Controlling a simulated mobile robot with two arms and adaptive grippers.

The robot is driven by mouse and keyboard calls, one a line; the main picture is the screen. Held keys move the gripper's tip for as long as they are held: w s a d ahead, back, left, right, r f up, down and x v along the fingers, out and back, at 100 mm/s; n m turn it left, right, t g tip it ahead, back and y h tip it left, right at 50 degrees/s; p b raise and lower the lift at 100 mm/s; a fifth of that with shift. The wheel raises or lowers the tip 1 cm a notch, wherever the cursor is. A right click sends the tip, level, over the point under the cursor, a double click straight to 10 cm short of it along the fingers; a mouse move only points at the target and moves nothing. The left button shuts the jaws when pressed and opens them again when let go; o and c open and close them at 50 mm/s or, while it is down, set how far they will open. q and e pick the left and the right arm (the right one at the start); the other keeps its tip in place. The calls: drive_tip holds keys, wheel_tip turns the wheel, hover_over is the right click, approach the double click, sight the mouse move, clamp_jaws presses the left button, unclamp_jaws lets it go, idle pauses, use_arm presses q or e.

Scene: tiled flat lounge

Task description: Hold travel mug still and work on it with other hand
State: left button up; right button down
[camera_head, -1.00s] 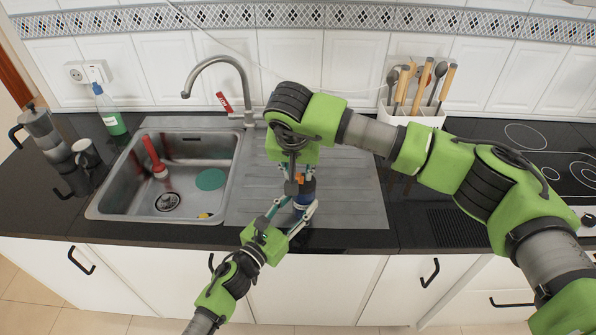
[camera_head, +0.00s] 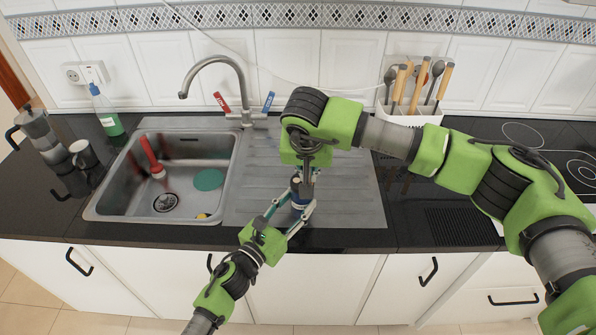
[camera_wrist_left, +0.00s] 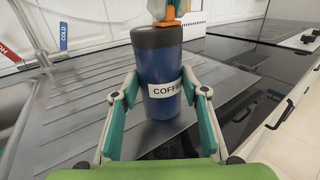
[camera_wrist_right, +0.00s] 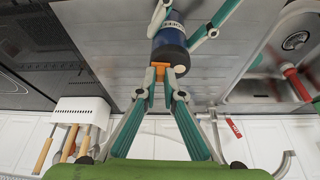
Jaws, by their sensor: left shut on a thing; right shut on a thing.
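The travel mug (camera_head: 300,200) stands upright on the steel drainboard. In the left wrist view the mug (camera_wrist_left: 160,78) is dark blue with a black collar, a partly hidden "COFFEE" label and an orange part (camera_wrist_left: 170,17) on top. My left gripper (camera_head: 297,206) is shut on the mug's body, one finger on each side. My right gripper (camera_head: 304,180) is above the mug. In the right wrist view its fingers (camera_wrist_right: 166,80) are shut on the orange part (camera_wrist_right: 181,70). The fingers partly hide the mug's top.
The sink basin (camera_head: 190,205) is left of the mug, with a red-handled tool (camera_head: 152,155) inside. The tap (camera_head: 222,65) rises behind it. A utensil holder (camera_head: 408,113) stands at the back right, before the hob (camera_head: 560,150). A moka pot (camera_head: 40,132) and dark cup (camera_head: 84,154) are far left.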

drive_tip(key=shift+d, duration=0.3)
use_arm(q)
drive_tip(key=shift+a+f, duration=0.1)
drive_tip(key=shift+a, duration=0.05)
use_arm(e)
drive_tip(key=c, duration=2.1)
unclamp_jaws()
drive_tip(key=shift+a, duration=0.1)
drive_tip(key=shift+c, duration=0.2)
drive_tip(key=shift+r, duration=0.1)
drive_tip(key=v, duration=1.1)
drive_tip(key=shift+s+r, duration=0.25)
drive_tip(key=shift+r, duration=0.1)
use_arm(q)
drive_tip(key=o, duration=1.3)
